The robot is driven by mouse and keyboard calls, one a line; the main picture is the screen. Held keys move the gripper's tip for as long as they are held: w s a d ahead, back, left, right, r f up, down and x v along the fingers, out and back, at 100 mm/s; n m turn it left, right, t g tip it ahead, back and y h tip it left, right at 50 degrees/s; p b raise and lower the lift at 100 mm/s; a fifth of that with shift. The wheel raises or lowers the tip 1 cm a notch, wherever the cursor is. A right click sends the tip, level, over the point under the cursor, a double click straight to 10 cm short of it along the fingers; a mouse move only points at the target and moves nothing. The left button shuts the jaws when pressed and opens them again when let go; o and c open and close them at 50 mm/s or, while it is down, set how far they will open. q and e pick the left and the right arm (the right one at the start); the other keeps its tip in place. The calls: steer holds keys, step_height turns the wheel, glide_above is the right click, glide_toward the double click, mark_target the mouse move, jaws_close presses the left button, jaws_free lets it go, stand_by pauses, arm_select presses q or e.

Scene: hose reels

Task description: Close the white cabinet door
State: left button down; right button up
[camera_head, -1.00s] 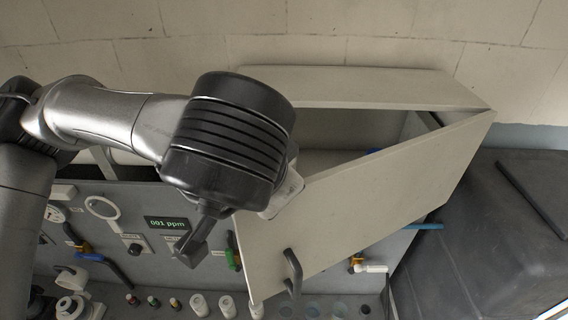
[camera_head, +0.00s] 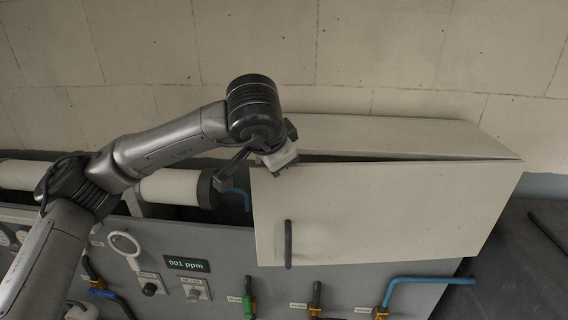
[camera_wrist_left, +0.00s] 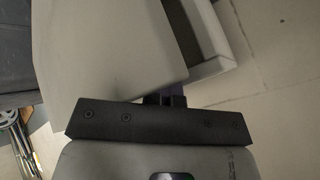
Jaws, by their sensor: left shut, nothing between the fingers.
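The white cabinet door (camera_head: 400,212) stands slightly ajar in the head view. A dark vertical handle (camera_head: 288,245) is near the door's left edge. My left gripper (camera_head: 278,158) is shut and empty at the door's upper left corner; whether it touches the door is unclear. In the left wrist view, the door (camera_wrist_left: 105,45) is a pale panel beyond the dark gripper tip (camera_wrist_left: 165,99). My right gripper is not in view.
A grey panel with a display (camera_head: 186,264), valves and a blue pipe (camera_head: 425,281) lies below the cabinet. A white cylinder with a dark end (camera_head: 172,187) is left of the door. A dark grey surface (camera_head: 520,260) lies right, and a pale block wall behind.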

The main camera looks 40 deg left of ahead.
arm_select(q)
steer(key=shift+w+d+f, duration=0.15)
steer(key=shift+w+f, duration=0.05)
steer(key=shift+f, duration=0.4)
steer(key=shift+w+d+f, duration=0.1)
steer(key=shift+w+f, duration=0.05)
steer(key=shift+f, duration=0.45)
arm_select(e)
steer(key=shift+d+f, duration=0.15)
arm_select(q)
steer(key=a+b+v, duration=0.1)
steer(key=b+v, duration=0.2)
steer(key=v, duration=1.3)
steer(key=shift+w+r+b, duration=0.3)
steer(key=shift+b, duration=0.1)
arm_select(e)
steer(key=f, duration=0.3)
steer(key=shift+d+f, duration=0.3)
